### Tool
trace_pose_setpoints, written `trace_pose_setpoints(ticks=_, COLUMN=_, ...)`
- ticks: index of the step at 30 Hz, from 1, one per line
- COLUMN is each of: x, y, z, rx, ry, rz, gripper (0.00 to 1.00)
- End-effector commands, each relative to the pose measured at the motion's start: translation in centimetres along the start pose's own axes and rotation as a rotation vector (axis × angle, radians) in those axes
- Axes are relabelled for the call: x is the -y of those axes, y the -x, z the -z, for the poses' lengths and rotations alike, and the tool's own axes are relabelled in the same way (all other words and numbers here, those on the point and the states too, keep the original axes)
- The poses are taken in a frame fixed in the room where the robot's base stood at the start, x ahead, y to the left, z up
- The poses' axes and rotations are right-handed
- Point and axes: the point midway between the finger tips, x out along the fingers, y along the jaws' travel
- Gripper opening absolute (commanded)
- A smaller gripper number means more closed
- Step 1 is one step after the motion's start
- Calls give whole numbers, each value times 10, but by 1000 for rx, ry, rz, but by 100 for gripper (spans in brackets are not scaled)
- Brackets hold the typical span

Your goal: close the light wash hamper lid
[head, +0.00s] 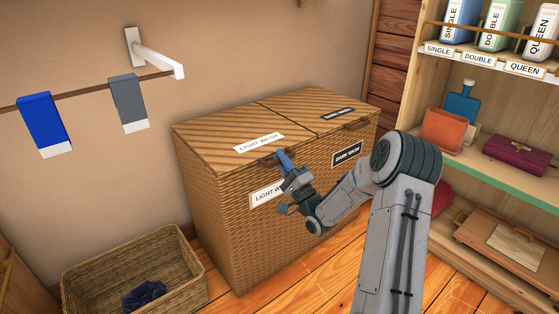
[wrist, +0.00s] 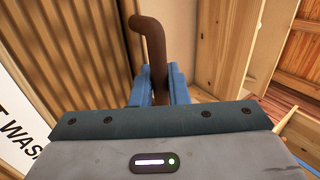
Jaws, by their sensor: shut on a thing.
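The wicker hamper (head: 222,215) stands against the wall. Its light wash lid (head: 225,128), the left one with a white label, lies flat on top and looks level with the dark wash lid (head: 316,108); a small gap at its front edge would be hard to see. My gripper (head: 283,159) is at the front edge of the light wash lid. In the wrist view my gripper (wrist: 152,92) has its blue fingers shut on the brown lid handle (wrist: 150,35). My gripper partly covers the front light wash label (head: 265,193).
An open basket (head: 190,262) with dark cloth (head: 145,296) sits on the floor at left. A shelf unit (head: 480,160) with bottles and boxes stands at right. Cloths hang from a wall rail (head: 85,92). Some wooden floor (head: 330,262) before the hamper is bare.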

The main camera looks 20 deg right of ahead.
Motion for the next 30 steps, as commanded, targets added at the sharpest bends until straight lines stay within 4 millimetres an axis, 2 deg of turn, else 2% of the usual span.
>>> trace_pose_setpoints(ticks=1, x=-7, y=2, z=-4, rx=6, ry=-9, rz=-17, gripper=0)
trace_pose_setpoints(ticks=7, x=-8, y=4, z=-3, rx=4, ry=-10, rz=-19, gripper=0)
trace_pose_setpoints(ticks=8, x=-8, y=4, z=-3, rx=3, ry=-10, rz=-19, gripper=20)
trace_pose_setpoints(ticks=9, x=-8, y=4, z=-3, rx=3, ry=-10, rz=-20, gripper=31)
trace_pose_setpoints(ticks=17, x=-7, y=8, z=-1, rx=0, ry=-10, rz=-20, gripper=33)
trace_pose_setpoints(ticks=22, x=-3, y=32, z=2, rx=-6, ry=-7, rz=-19, gripper=33)
trace_pose_setpoints(ticks=30, x=0, y=94, z=2, rx=-6, ry=-6, rz=-11, gripper=33)
